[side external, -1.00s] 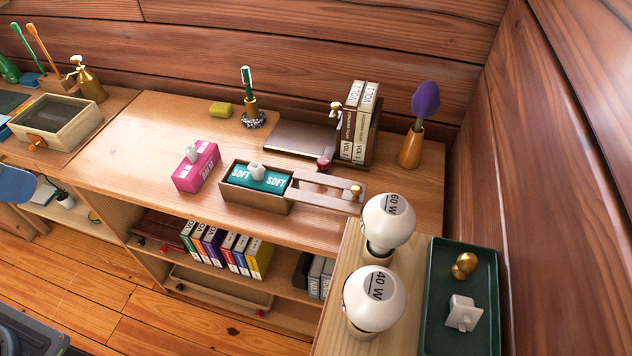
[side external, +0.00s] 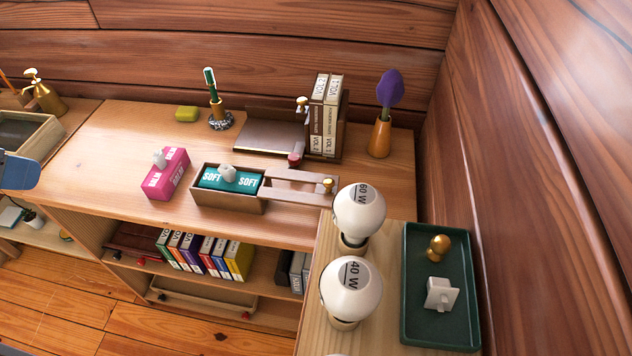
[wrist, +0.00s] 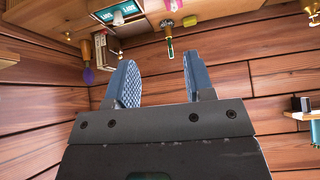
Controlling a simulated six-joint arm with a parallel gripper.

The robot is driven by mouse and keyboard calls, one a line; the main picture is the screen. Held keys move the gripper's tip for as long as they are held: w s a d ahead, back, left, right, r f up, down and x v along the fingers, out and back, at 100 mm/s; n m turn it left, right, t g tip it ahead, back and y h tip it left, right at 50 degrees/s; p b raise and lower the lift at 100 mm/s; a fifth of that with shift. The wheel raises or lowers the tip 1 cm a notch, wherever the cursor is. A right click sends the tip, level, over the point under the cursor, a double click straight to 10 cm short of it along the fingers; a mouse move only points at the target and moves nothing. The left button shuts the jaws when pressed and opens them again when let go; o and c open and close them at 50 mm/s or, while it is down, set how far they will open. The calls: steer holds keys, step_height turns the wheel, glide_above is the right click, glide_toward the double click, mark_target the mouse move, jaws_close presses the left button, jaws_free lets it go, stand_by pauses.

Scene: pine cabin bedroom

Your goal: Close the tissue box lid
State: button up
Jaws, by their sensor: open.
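The wooden tissue box (side external: 226,205) stands on the desk top, open, with a teal SOFT tissue pack (side external: 246,182) inside and a white tissue tuft on top. Its slotted wooden lid (side external: 290,176) is slid out to the right, level with the box rim. A gold knob (side external: 327,184) sits on the lid's right end. The teal pack also shows upside down in the wrist view (wrist: 115,13). My gripper (wrist: 157,62) is open and empty, with blue pads. Part of a blue finger shows at the left edge of the side external view (side external: 18,172), well left of the box.
A pink tissue pack (side external: 167,176) stands left of the box. Behind are a pen holder (side external: 219,116), a yellow block (side external: 187,114), a dark flat panel (side external: 268,136) and upright books (side external: 323,130). Light bulbs (side external: 358,212) stand in front, right of the lid. Bare desk lies behind the box.

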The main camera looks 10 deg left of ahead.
steer(key=w+d+f+m+t+h, duration=0.2)
steer(key=w+d+f+m, duration=0.15)
steer(key=w+d, duration=0.55)
steer(key=m+t+h, duration=0.1)
steer(key=m+h, duration=0.3)
steer(key=h, duration=0.3)
glide_toward(325, 183)
steer(key=x, duration=0.9)
jaws_close()
